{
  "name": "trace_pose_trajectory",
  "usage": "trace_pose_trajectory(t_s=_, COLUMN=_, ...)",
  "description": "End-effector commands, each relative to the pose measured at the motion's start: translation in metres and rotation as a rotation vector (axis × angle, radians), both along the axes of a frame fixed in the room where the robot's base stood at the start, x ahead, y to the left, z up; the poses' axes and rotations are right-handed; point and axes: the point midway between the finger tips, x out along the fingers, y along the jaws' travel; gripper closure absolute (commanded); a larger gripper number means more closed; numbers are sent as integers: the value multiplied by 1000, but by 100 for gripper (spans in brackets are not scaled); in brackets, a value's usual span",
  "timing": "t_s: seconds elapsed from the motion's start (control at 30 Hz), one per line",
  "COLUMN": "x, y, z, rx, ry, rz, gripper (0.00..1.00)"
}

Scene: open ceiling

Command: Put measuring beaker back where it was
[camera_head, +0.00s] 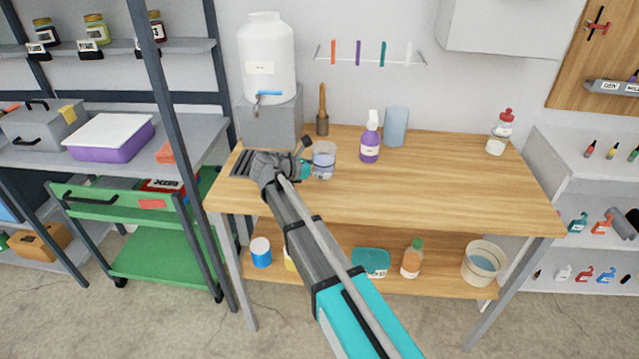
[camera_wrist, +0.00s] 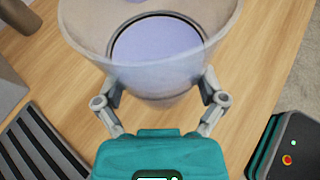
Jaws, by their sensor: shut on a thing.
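The measuring beaker (camera_head: 323,160) is a clear, see-through cup with a bluish content, at the left part of the wooden workbench (camera_head: 450,185). In the wrist view the beaker (camera_wrist: 150,70) fills the top middle, its wide rim toward the camera. My gripper (camera_head: 308,168) is at the beaker's left side in the head view. In the wrist view my gripper (camera_wrist: 160,105) has a finger on each side of the beaker and is shut on it. Whether the beaker's base touches the bench is hard to tell.
A white water tank (camera_head: 266,60) stands on a grey block (camera_head: 270,120) with a dark slotted tray (camera_head: 245,165) in front. A red-capped bottle (camera_head: 500,135) is far right. The bench's right half is mostly clear.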

Motion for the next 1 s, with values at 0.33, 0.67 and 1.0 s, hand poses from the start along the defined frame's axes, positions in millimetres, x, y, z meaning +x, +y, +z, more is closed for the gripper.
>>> trace_pose_trajectory(t_s=0.33, x=2, y=0, z=-2, rx=-1, ry=-1, rz=0, gripper=67)
trace_pose_trajectory(t_s=0.67, x=9, y=0, z=-12, rx=-1, ry=0, rz=-1, gripper=67)
trace_pose_trajectory(t_s=1.0, x=10, y=0, z=-38, rx=-1, ry=0, rz=-1, gripper=67)
